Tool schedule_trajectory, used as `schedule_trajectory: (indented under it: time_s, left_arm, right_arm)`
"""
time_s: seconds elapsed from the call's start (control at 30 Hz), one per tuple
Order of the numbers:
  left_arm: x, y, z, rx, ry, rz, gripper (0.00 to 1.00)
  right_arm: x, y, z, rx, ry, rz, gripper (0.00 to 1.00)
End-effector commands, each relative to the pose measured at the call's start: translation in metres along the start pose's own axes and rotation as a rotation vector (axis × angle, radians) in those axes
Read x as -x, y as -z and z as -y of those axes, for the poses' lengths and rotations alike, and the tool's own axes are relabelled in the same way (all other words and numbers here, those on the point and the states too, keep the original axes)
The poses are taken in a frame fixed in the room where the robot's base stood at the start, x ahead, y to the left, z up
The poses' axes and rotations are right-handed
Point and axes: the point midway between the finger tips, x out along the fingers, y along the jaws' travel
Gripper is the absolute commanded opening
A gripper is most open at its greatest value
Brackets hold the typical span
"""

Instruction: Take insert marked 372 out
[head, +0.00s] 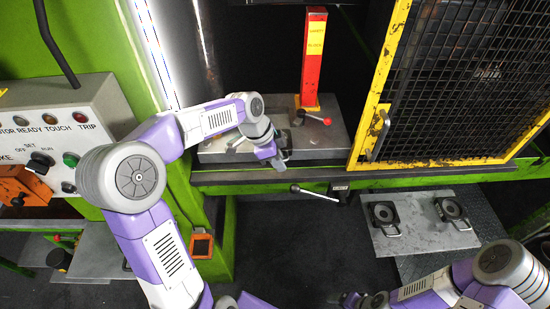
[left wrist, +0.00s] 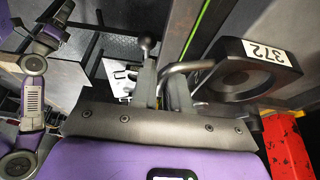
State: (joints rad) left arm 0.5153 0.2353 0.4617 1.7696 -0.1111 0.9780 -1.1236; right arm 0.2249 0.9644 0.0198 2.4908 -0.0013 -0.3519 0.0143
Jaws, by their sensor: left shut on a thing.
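The insert marked 372 (left wrist: 230,84) is a dark block with a round opening and a white number label, at the right of the left wrist view. Its bent metal handle (left wrist: 190,67) runs to my left gripper (left wrist: 162,85), which is shut on it. In the head view my left gripper (head: 280,160) is over the front edge of the press bed (head: 345,135). The insert is not clear there, and I cannot tell whether it touches the bed. My right gripper (head: 352,300) is at the bottom edge of the head view; its fingers are unclear.
A red safety block (head: 314,60) stands on the bed, with a red-knobbed lever beside it. A yellow-framed mesh guard (head: 375,110) is at the right. A ball-ended lever (head: 315,193) sticks out below the bed. A grey plate (head: 420,235) holds two other handled inserts (head: 384,216) (head: 452,210).

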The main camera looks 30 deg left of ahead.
Motion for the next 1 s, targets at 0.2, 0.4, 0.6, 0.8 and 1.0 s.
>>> schedule_trajectory:
  time_s: [0.2,0.4,0.6,0.8,1.0]
  left_arm:
    - [-0.001,0.001,-0.002,-0.002,-0.004,0.000,0.00]
    - [-0.001,0.001,-0.002,-0.002,-0.004,0.000,0.25]
    - [0.000,0.001,-0.002,-0.002,-0.002,0.000,0.45]
    - [0.000,0.001,-0.001,-0.002,-0.001,0.000,0.45]
    - [0.022,0.001,0.000,-0.002,0.004,0.000,0.45]
  right_arm:
    - [0.000,0.000,0.000,0.000,0.000,0.000,0.85]
    - [0.000,0.000,0.000,0.000,0.000,0.000,0.85]
    - [0.000,0.000,0.000,0.000,0.000,0.000,0.85]
    - [0.000,0.000,0.000,0.000,0.000,0.000,0.85]
    - [0.000,0.000,0.000,0.000,0.000,0.000,0.85]
